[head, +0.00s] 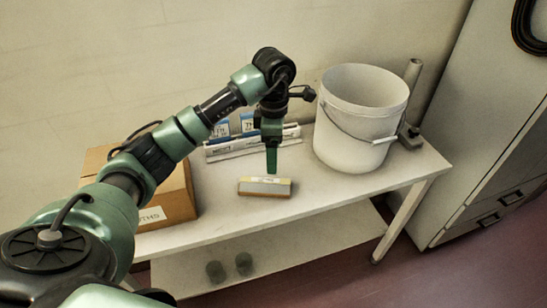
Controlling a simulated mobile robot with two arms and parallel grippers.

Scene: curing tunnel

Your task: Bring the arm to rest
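My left arm (180,136) comes in from the left and reaches out over the white table. My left gripper (272,171) hangs from its end, pointing down, with its green tip just behind and above a small block in the picture. I see the fingers edge-on, so I cannot tell whether they are open or shut, or whether they touch the block. The block (265,187) has a pale yellow top and a grey front band, and lies flat on the table. My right gripper is not in view.
A white bucket (345,150) with a wire handle stands right of the gripper. Blue-and-white packs (247,123) and a long white box (225,151) lie behind. A cardboard box (178,195) is left. The table's (340,190) front right is clear. A grey cabinet (500,160) stands right.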

